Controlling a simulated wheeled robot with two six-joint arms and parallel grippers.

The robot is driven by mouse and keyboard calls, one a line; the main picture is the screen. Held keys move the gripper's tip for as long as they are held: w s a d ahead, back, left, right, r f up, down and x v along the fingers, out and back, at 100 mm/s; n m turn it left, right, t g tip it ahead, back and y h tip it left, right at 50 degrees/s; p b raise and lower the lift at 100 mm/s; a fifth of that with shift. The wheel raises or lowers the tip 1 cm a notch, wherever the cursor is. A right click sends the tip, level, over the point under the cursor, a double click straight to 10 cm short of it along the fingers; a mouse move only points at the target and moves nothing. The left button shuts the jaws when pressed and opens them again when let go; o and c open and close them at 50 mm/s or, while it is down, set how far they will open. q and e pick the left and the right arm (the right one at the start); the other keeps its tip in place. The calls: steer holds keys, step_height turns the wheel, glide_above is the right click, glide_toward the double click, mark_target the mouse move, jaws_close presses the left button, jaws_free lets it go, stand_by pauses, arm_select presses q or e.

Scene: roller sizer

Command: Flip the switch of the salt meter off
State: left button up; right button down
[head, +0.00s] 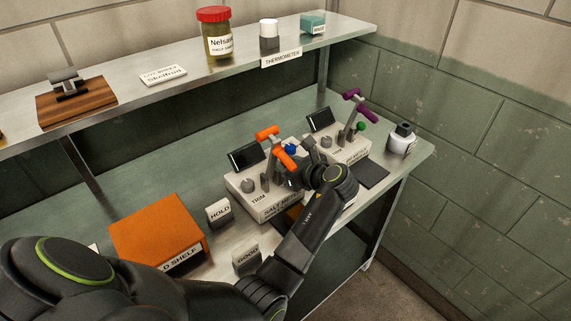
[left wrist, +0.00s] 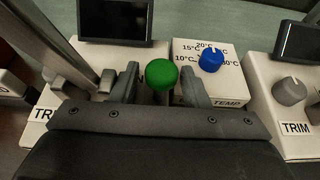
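The salt meter (head: 262,200) is a white box on the lower counter with a dark screen, a grey dial and orange-handled levers. My left gripper (head: 298,177) is at its right side and hides part of it. In the left wrist view a green ball knob (left wrist: 161,74) is between the fingers of my left gripper (left wrist: 160,88), with a gap on each side. It appears to top the switch of the left-hand meter, but its stem is hidden. The gripper is open. My right gripper is not in view.
A box with a blue temperature knob (left wrist: 211,60) stands close to the gripper. A second meter (head: 345,148) with purple handles is to the right, near a white jar (head: 401,140). An orange box (head: 158,228) and signs HOLD (head: 219,213) and GOOD (head: 247,259) are left.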

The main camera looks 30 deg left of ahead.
arm_select(q)
steer(key=c, duration=0.8)
steer(key=shift+s+d+t+y, duration=0.15)
steer(key=shift+t+y, duration=0.15)
steer(key=shift+y, duration=0.3)
steer(key=shift+d+f+y, duration=0.1)
steer(key=shift+d+y, duration=0.05)
steer(key=shift+y, duration=0.45)
steer(key=shift+t, duration=0.3)
steer(key=o, duration=1)
